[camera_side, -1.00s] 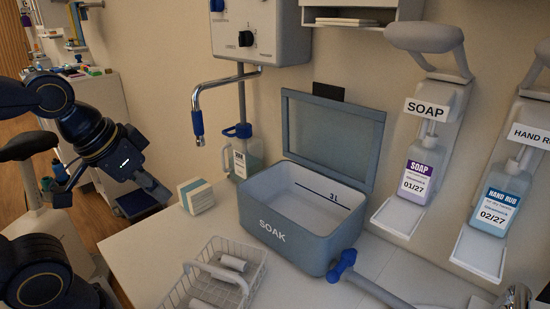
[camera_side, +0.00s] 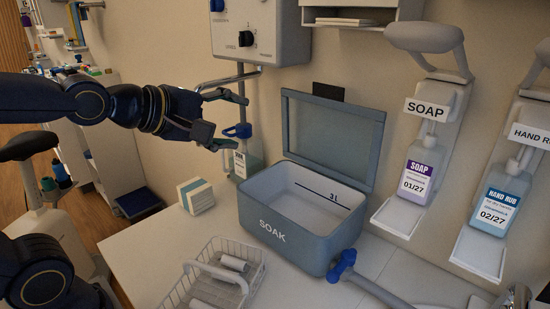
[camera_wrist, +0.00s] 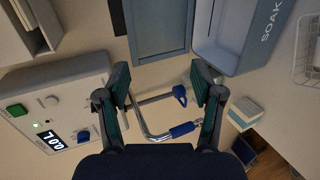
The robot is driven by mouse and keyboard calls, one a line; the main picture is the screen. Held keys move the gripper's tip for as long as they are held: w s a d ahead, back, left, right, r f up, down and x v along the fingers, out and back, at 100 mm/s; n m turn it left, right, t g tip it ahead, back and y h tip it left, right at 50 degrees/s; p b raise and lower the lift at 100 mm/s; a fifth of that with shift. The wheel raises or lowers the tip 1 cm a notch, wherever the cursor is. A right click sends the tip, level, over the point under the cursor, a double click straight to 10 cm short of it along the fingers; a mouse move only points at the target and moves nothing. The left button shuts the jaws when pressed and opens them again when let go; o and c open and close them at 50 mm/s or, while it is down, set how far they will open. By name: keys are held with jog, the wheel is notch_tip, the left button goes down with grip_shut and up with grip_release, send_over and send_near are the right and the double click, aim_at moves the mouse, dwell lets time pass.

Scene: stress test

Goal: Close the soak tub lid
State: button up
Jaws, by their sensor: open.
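The soak tub (camera_side: 300,236) is a blue-grey box marked SOAK with a white inside, standing on the counter in the side view. Its lid (camera_side: 334,137) is hinged at the back and stands open, upright near the wall. My gripper (camera_side: 240,120) is open and empty, to the left of the lid and above the counter, by the wall pipe. In the wrist view my gripper (camera_wrist: 165,85) has its fingers spread, with the tap pipe between them. The lid (camera_wrist: 158,28) shows at the top there, and the tub (camera_wrist: 235,35) at the upper right.
A bent pipe with a blue tip (camera_wrist: 178,131) and a blue-capped bottle (camera_side: 248,163) are close to my gripper. A wire basket (camera_side: 215,275) stands before the tub, a small box (camera_side: 196,196) left of it, and a blue-ended handle (camera_side: 343,266) at its right front corner.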

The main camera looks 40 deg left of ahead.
jog(key=o, duration=0.3)
jog(key=w+d+r+n+t, duration=0.1)
jog(key=n, duration=0.1)
jog(key=w+n, duration=0.2)
jog(key=w+d+r+n+t, duration=0.1)
jog(key=n, duration=0.1)
jog(key=shift+w+d+r+n+t, duration=0.25)
jog(key=shift+d+r+n+t, duration=0.05)
jog(key=shift+d, duration=0.05)
jog(key=shift+o, duration=1.2)
jog(key=w+n, duration=0.1)
jog(key=n, duration=0.1)
jog(key=w+d+n+t, duration=0.1)
jog(key=n, duration=0.1)
jog(key=w+r+n+t, duration=0.1)
jog(key=w+n, duration=0.1)
jog(key=shift+d+r+n+h, duration=0.1)
jog(key=shift+d+n+h, duration=0.2)
jog(key=shift+h, duration=0.1)
jog(key=n+y, duration=0.2)
jog(key=n, duration=0.3)
send_near(327, 90)
jog(key=w, duration=1)
jog(key=shift+w, duration=0.15)
jog(key=c, duration=1.3)
